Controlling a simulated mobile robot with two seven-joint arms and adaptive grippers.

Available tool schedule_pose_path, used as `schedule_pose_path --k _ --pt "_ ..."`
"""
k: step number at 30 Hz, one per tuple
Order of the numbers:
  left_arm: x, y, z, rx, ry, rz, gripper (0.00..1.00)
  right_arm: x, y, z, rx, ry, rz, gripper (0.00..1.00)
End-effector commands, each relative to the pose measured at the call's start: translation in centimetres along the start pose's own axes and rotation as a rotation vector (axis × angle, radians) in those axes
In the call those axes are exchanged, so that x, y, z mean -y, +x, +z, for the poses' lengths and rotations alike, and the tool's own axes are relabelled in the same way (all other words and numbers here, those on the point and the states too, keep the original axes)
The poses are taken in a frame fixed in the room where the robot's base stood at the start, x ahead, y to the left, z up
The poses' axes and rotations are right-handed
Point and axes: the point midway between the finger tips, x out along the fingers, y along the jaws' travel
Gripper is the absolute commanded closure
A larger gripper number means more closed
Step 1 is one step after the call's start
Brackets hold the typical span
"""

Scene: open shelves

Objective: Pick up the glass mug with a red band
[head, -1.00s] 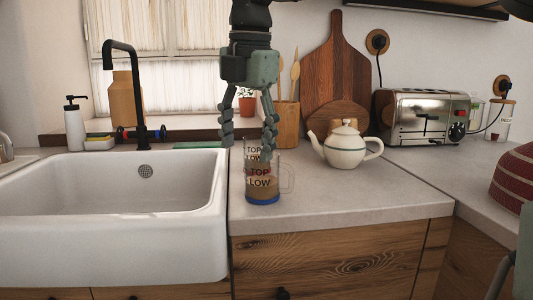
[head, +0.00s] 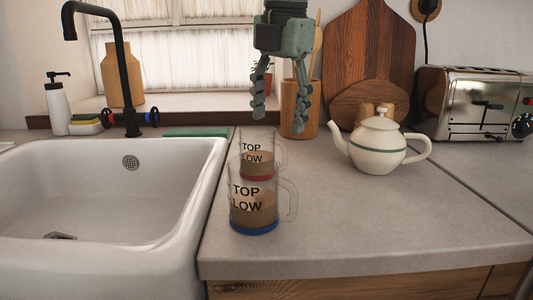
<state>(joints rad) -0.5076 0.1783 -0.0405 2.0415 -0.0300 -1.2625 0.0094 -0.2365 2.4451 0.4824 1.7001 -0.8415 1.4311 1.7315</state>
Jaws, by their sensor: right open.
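The glass mug with a red band (head: 257,177) stands upright on the counter, with brown contents and "TOP LOW" lettering. Its lower part is partly hidden behind a similar glass mug with a blue base band (head: 254,228), which stands in front with its handle to the right. My right gripper (head: 279,113) points down, open and empty. In the picture its fingertips are above and slightly right of the red-banded mug, apart from it; the exact depth is hard to tell. My left gripper is not in view.
A white sink (head: 100,200) with a black faucet (head: 126,75) lies left of the mugs. A cream teapot (head: 378,155) stands to the right, a wooden utensil holder (head: 301,115) behind, and a toaster (head: 470,100) at far right. The front right counter is clear.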

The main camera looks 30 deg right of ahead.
Motion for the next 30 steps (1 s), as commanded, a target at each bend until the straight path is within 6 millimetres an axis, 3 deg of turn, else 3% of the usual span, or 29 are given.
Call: schedule_pose_path --k 12,18,26,30 --pt "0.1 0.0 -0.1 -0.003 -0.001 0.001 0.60 0.3 4.9 0.4 -0.005 -0.001 -0.004 0.36" --pt "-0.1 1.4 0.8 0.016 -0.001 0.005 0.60 0.3 7.4 0.5 -0.002 -0.001 -0.002 0.36" --pt "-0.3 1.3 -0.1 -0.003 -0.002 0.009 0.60 0.3 7.7 0.5 -0.001 0.000 0.000 0.36" --pt "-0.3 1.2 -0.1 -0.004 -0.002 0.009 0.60 0.3 7.7 0.5 -0.001 0.000 0.000 0.51"
